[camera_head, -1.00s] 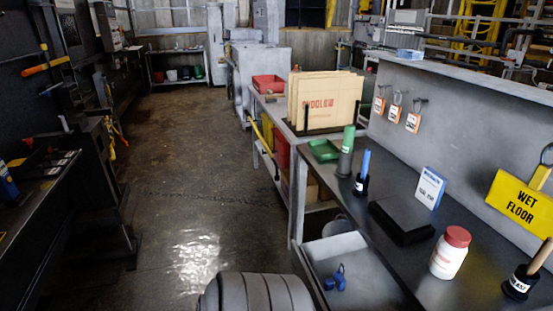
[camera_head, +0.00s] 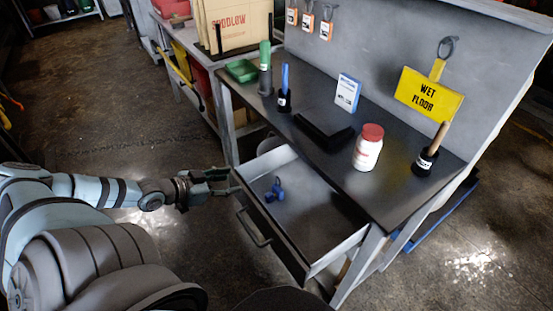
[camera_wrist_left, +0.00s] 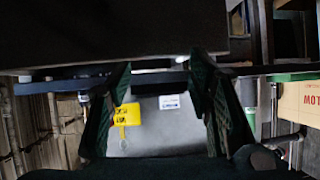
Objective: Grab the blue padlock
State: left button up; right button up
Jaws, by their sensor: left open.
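The blue padlock (camera_head: 275,190) lies inside the open drawer (camera_head: 318,263), near its left end. My left gripper (camera_head: 228,181) is just outside the drawer's left side, open and empty, with a gap between it and the padlock. In the left wrist view the two dark fingers of the left gripper (camera_wrist_left: 165,105) stand apart with nothing between them. Through the gap that view shows the grey back panel and the yellow sign. The padlock does not show in the left wrist view. My right gripper is not in view.
The bench top above the drawer holds a white bottle with a red lid (camera_head: 368,150), a black tray (camera_head: 324,131), a blue-and-white box (camera_head: 347,92) and a wood-handled tool in a black holder (camera_head: 428,158). A yellow wet floor sign (camera_head: 428,96) hangs behind. The drawer is otherwise empty.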

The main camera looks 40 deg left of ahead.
pick_arm(q)
jog(key=w+d+r+h, duration=0.1)
jog(key=d+r, duration=0.1)
jog(key=d, duration=0.2)
jog(key=b, duration=0.7)
send_near(277, 178)
jog(key=shift+h, duration=0.3)
jog(key=x, duration=0.4)
jog(key=shift+w+a+f, duration=0.15)
jog(key=shift+a+f, duration=0.15)
jog(key=shift+f, duration=0.1)
jog(key=b+x, duration=0.2)
jog(key=x, duration=0.4)
jog(key=shift+d+r, duration=0.15)
jog(key=shift+d, duration=0.05)
jog(key=shift+r, duration=0.1)
jog(key=c, duration=0.4)
grip_shut()
